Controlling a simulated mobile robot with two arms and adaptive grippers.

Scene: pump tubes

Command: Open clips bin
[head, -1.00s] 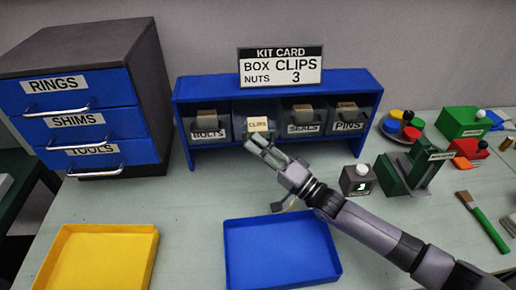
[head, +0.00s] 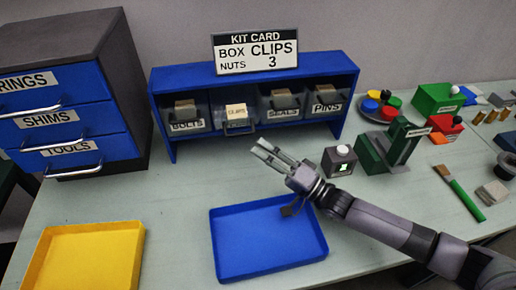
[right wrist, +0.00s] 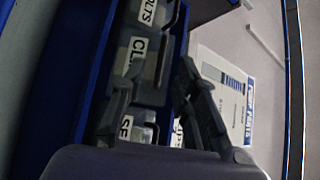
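The clips bin (head: 237,117) is a dark bin with a light label and card, second from the left in the blue rack (head: 257,75). Whether it is tilted out is too small to tell. My right gripper (head: 262,149) is in front of and below the rack, to the right of the clips bin, apart from it and empty. In the right wrist view its two fingers (right wrist: 160,105) are spread, with the partly hidden clips label (right wrist: 136,56) beyond them. My left gripper is not in view.
The bolts bin (head: 187,116) and seals bin (head: 282,104) flank the clips bin. A kit card (head: 255,51) stands on the rack. A blue tray (head: 268,240), a yellow tray (head: 80,262) and a small counter box (head: 339,160) are on the table.

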